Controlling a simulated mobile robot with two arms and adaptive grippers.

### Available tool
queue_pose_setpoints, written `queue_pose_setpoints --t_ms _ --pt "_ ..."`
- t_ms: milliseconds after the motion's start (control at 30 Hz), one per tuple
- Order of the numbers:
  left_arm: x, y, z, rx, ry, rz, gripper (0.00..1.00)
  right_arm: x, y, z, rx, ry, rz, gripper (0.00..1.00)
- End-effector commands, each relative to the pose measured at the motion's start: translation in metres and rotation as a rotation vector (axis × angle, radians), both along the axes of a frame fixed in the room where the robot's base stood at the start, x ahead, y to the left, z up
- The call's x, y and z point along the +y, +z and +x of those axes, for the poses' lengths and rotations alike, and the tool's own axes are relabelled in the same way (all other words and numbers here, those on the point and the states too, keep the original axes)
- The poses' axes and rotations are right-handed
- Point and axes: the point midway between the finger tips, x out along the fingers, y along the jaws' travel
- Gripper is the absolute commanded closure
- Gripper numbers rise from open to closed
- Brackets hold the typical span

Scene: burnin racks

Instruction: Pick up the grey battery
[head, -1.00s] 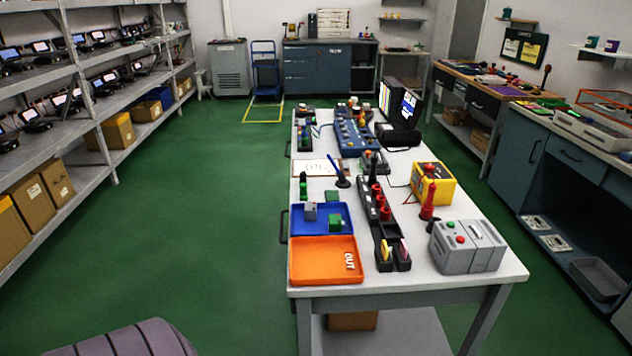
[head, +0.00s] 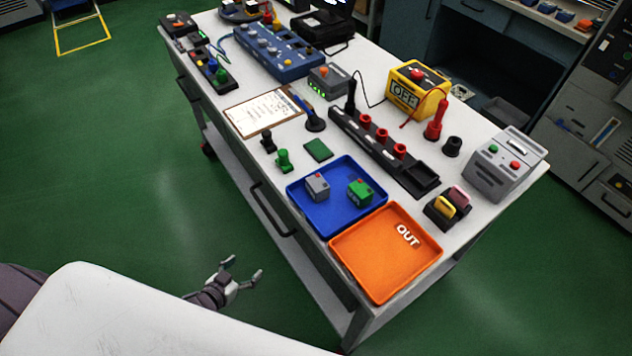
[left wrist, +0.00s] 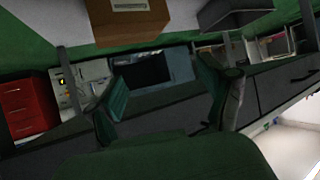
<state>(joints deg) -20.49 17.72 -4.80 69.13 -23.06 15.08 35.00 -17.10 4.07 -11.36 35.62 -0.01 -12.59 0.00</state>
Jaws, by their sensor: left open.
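The grey battery (head: 317,187) is a small grey block with a red mark on top. It sits in the left half of the blue tray (head: 337,215) on the white table. A green block (head: 360,193) of similar size is in the same tray, to its right. My left gripper (head: 243,269) is open and empty, over the floor to the left of the table and well short of the tray. In the left wrist view its two fingers (left wrist: 165,95) stand apart with nothing between them, and the battery is not visible there. My right gripper is not in view.
An orange tray (head: 385,252) marked OUT adjoins the blue tray. Behind are a black rack with red pieces (head: 385,150), a clipboard (head: 268,110) and a green square (head: 319,149). A grey box with buttons (head: 503,163) stands at right. A drawer handle (head: 271,208) projects from the table's left side.

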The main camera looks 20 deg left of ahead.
Motion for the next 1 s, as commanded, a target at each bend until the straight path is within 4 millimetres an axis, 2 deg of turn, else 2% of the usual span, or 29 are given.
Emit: queue_pose_setpoints --t_ms 33,100,200,300,400,500,800,1000 --pt "-0.003 0.058 0.027 -0.127 -0.066 -0.039 0.19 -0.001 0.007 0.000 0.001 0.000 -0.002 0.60" --pt "-0.015 0.125 0.049 -0.264 -0.173 -0.100 0.19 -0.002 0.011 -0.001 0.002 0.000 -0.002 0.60" --pt "-0.038 0.202 0.059 -0.390 -0.334 -0.173 0.19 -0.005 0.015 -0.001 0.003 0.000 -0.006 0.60" --pt "-0.057 0.249 0.056 -0.450 -0.459 -0.216 0.19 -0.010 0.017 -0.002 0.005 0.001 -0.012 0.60" --pt "-0.070 0.272 0.053 -0.471 -0.531 -0.238 0.19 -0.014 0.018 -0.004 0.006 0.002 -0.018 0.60" --pt "-0.080 0.280 0.059 -0.478 -0.553 -0.247 0.19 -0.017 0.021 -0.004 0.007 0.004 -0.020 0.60" --pt "-0.118 0.280 0.102 -0.479 -0.551 -0.249 0.19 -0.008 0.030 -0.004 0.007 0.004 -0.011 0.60" --pt "-0.130 0.278 0.114 -0.476 -0.550 -0.248 0.19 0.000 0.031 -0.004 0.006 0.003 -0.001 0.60"
